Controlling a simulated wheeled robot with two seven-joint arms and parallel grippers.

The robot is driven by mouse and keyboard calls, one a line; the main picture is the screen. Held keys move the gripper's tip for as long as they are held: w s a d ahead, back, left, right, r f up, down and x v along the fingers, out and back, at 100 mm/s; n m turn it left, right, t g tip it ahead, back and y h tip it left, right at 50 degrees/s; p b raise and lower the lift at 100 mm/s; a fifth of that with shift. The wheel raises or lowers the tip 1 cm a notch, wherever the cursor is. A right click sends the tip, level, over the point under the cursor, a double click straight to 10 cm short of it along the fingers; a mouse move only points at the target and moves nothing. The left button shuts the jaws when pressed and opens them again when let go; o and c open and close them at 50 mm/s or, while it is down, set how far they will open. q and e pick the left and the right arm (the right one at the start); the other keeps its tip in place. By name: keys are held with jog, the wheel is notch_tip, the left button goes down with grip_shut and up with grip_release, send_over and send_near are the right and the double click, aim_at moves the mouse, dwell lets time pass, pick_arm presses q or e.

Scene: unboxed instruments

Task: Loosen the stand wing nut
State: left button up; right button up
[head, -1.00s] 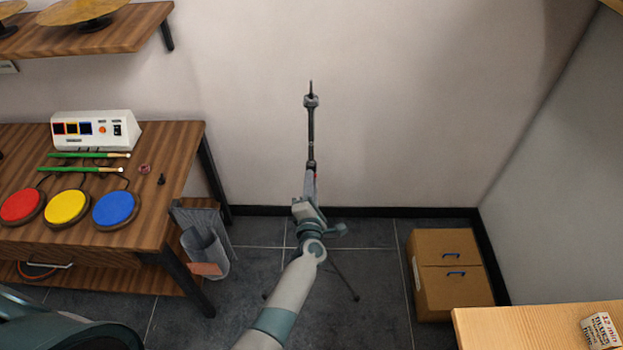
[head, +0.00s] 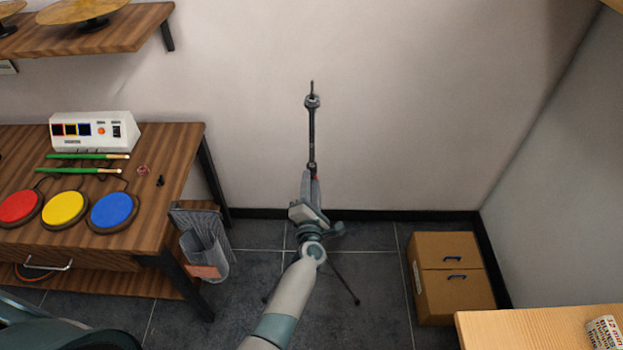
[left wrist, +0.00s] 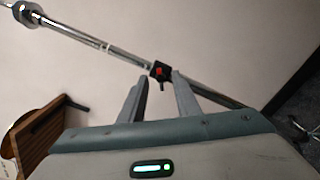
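The stand (head: 311,135) is a thin upright dark metal pole with splayed legs in front of the wall. Its black collar with a red part (left wrist: 159,71), where the wing nut appears to sit, shows on the tilted pole in the left wrist view. My left gripper (head: 311,178) reaches the stand at collar height and hides part of the pole. In the left wrist view the left gripper's fingers (left wrist: 160,76) are apart, with the collar at the tips and a small dark lever between them. I see no clear grip on it. My right gripper is not in view.
A wooden table (head: 172,190) with coloured pads (head: 65,208), green sticks (head: 85,171) and a white box (head: 95,131) stands left. A cardboard box (head: 450,278) is on the floor at right. A light wooden top (head: 530,328) is at lower right.

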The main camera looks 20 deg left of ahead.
pick_arm(q)
jog(key=p+v, duration=0.1)
jog(key=v, duration=0.5)
jog(key=shift+d, duration=0.15)
jog(key=shift+d, duration=0.1)
dwell(0.5)
jog(key=shift+f, duration=0.1)
